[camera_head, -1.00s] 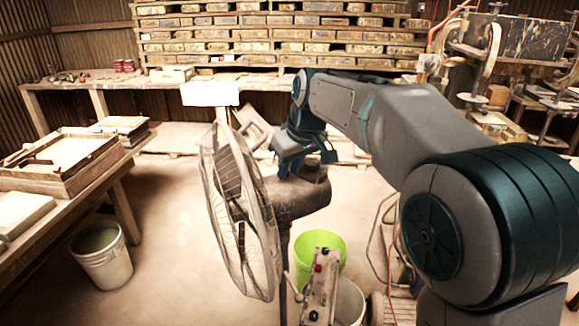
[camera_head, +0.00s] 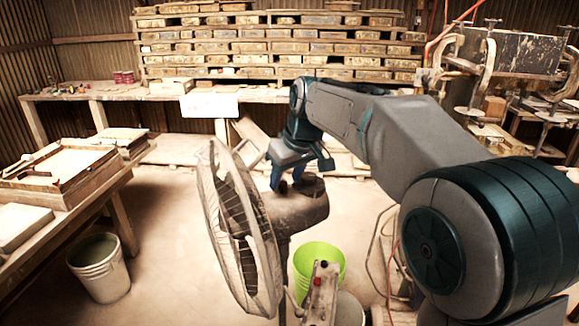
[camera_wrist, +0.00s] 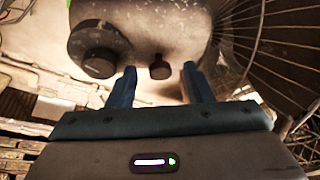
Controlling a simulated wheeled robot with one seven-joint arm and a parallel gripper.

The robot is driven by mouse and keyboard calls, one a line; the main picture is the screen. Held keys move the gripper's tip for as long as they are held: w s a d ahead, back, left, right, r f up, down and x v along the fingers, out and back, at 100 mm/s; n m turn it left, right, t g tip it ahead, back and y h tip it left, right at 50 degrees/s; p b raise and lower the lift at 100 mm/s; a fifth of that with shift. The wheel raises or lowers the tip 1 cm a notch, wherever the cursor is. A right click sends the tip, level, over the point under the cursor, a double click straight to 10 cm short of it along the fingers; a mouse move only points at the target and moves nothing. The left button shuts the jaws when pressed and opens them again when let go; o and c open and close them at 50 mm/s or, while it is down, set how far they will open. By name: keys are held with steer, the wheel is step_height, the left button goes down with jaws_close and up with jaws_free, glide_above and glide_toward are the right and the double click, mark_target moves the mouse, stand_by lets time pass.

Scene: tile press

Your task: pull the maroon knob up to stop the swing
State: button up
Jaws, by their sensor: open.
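The fan's maroon knob (camera_wrist: 159,67) stands on top of the grey motor housing (camera_wrist: 160,20) in the wrist view. It lies between my two blue fingertips, with space on both sides. My gripper (camera_wrist: 160,69) is open and empty. In the head view my gripper (camera_head: 287,178) points down over the top of the fan's motor housing (camera_head: 300,212), behind the wire cage. I cannot make out the maroon knob surely in the head view. Whether the fingertips reach down beside the knob is hard to tell.
A larger dark dial (camera_wrist: 98,47) sits left of the knob in the wrist view. The fan cage (camera_head: 240,230) stands close in front of the housing. A green bucket (camera_head: 318,264) and a switch box (camera_head: 320,290) are below. A wooden table (camera_head: 60,225) is at left.

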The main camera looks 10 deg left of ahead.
steer(key=v, duration=1.3)
steer(key=shift+r+b, duration=0.4)
steer(key=shift+b, duration=0.05)
steer(key=s+d+f+m+h, duration=0.3)
steer(key=s+d+f+m, duration=0.6)
steer(key=s+d+f, duration=1.3)
step_height(320, 180, down, 2)
steer(key=shift+d+f+t, duration=0.2)
steer(key=shift+d+t, duration=0.1)
steer(key=shift+d, duration=0.05)
steer(key=shift+c, duration=1.1)
steer(key=shift+s, duration=0.1)
